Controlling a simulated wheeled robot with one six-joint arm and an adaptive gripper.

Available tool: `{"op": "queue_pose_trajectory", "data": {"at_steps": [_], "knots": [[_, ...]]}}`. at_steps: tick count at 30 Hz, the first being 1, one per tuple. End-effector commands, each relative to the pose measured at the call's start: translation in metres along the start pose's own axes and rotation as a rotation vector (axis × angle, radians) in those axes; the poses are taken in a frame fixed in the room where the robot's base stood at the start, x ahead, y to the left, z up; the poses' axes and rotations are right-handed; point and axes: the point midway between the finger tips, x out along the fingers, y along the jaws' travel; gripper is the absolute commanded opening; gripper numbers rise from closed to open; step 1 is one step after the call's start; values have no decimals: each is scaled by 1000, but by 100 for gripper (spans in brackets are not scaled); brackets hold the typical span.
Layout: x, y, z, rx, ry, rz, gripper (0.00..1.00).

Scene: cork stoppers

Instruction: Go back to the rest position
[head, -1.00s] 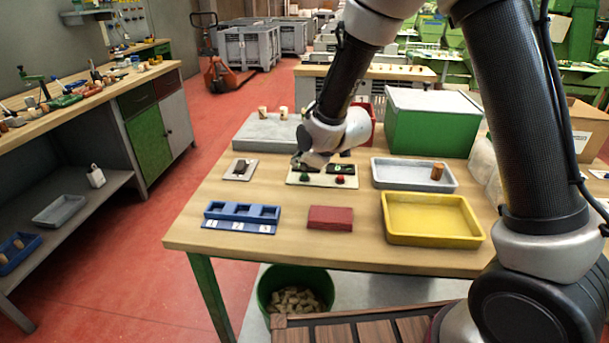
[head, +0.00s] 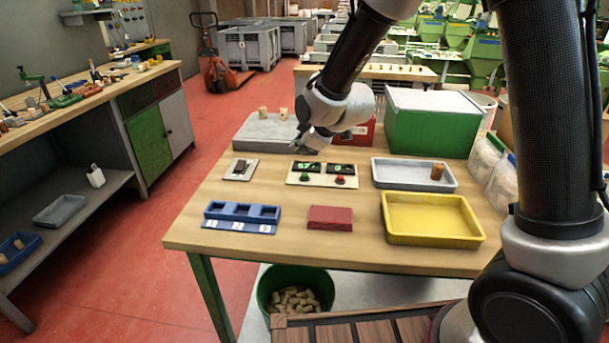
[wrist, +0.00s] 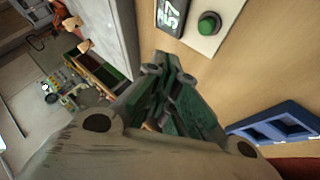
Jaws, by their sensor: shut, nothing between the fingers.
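My gripper (head: 303,151) is in the head view, above the back of the wooden table, just behind the button panel. It is empty. In the wrist view its dark green fingers (wrist: 168,75) are closed together. The cream button panel (head: 322,184) has two dark displays, a green button (head: 305,177) and a red button (head: 339,181). The green button also shows in the wrist view (wrist: 209,24), apart from the fingers. My arm reaches in from the upper right of the head view.
A grey slab (head: 262,131) with two corks stands behind, left of my gripper. A green box (head: 432,130) and red box stand to the right. A grey tray (head: 400,181) holds a cork; a yellow tray (head: 432,240), blue holder (head: 240,226) and red block (head: 330,217) lie in front.

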Motion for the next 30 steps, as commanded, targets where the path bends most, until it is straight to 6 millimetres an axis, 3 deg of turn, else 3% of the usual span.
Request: {"op": "queue_pose_trajectory", "data": {"at_steps": [10, 16, 19, 23, 30], "knots": [[0, -5, 4, 56, -16, -19, 0], [-15, -60, 51, 272, -225, -209, 0], [-54, -78, 76, 403, -356, -279, 0], [-118, -78, 107, 574, -497, -302, 0], [-253, -73, 166, 889, -673, -229, 0]]}}
